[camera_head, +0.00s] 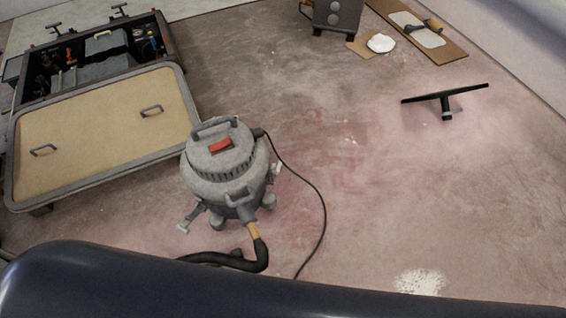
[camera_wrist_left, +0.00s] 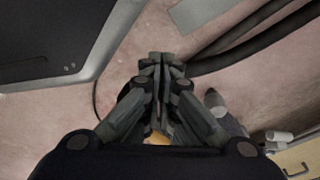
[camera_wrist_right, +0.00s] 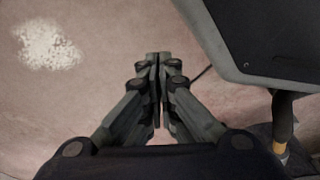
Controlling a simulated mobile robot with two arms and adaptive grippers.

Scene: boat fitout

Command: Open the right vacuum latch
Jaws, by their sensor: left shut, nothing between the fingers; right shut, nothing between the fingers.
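The grey drum vacuum (camera_head: 226,165) with a red switch on its lid stands on the floor left of centre in the head view. The right latch (camera_head: 274,172) is a small light fitting on its right side; its exact state is too small to tell. The left latch (camera_head: 190,216) sticks outward at the lower left of the drum. My left gripper (camera_wrist_left: 160,60) is shut and empty in the left wrist view, over the floor. My right gripper (camera_wrist_right: 158,60) is shut and empty in the right wrist view, over bare floor. Neither gripper shows in the head view.
A black hose (camera_head: 262,256) and a cable (camera_head: 322,205) lie around the vacuum. An open toolbox (camera_head: 95,125) stands at the left. A floor squeegee-like tool (camera_head: 445,98) lies at the right. A white patch (camera_head: 420,283) marks the floor. Floor right of the vacuum is mostly clear.

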